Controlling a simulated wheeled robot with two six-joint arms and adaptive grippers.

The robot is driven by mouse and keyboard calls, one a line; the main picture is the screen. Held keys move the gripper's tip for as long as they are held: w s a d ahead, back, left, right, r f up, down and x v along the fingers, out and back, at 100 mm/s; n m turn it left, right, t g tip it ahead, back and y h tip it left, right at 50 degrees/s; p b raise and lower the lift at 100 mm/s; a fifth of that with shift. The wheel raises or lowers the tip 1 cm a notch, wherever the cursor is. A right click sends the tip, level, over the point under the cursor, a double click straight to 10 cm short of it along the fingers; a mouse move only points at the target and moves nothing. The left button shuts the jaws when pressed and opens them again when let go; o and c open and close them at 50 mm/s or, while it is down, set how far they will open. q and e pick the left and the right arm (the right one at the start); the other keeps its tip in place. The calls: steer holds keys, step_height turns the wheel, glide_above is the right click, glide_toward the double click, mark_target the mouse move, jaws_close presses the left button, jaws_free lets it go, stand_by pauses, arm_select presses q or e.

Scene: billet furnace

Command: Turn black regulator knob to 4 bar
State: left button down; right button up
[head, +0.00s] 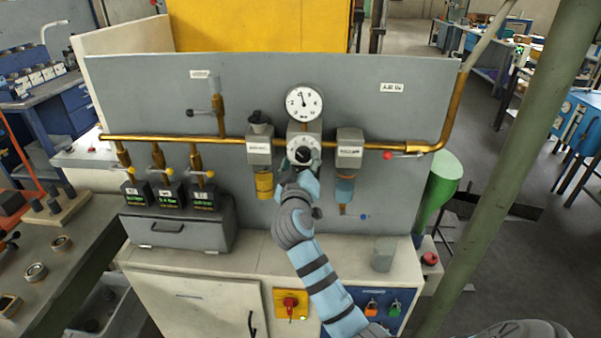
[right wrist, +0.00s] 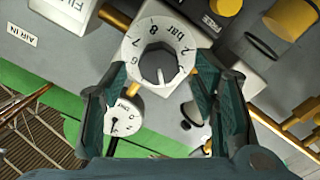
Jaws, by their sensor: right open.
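The black regulator knob (head: 304,155) sits at the centre of a white numbered dial (head: 304,142) on the panel. In the head view my right gripper (head: 304,178) covers the area just below the knob. My left gripper is out of view.
A round pressure gauge (head: 304,103) stands above the dial; it also shows in the right wrist view (right wrist: 122,116). A filter unit with a yellow bowl (head: 264,184) and a lubricator with a blue bowl (head: 344,188) flank the regulator closely. A brass pipe (head: 170,138) runs along the panel.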

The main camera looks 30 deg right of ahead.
steer(key=v, duration=1)
